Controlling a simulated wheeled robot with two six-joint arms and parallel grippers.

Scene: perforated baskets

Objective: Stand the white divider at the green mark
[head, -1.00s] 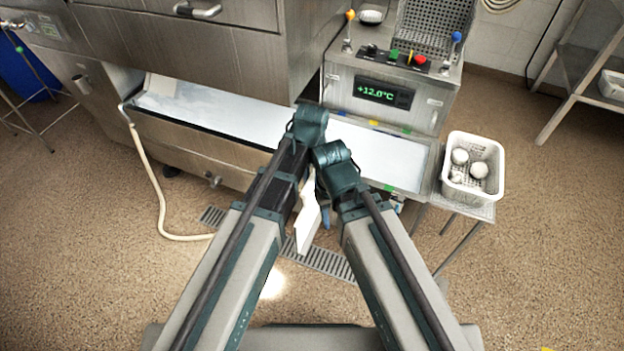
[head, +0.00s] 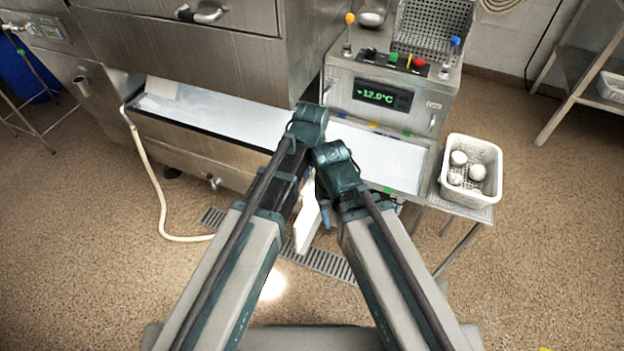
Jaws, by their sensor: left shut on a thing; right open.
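The white divider (head: 307,222) shows between my two arms as a narrow pale plate, tilted, in front of the trough. My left gripper (head: 298,194) is shut on its upper part; the grip is mostly hidden by my arms. My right gripper (head: 326,214) is open, just right of the divider; I cannot tell if they touch. A green mark (head: 389,190) sits on the near rim of the white-floored trough (head: 385,160), right of my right wrist. Another green mark (head: 406,133) is on the far rim.
Yellow and blue marks (head: 373,125) also lie on the far rim. A control box (head: 385,92) reading +12.0°C stands behind the trough. A white perforated basket (head: 488,150) with several round white items stands at right. A steel cabinet (head: 190,45) overhangs the trough's left part.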

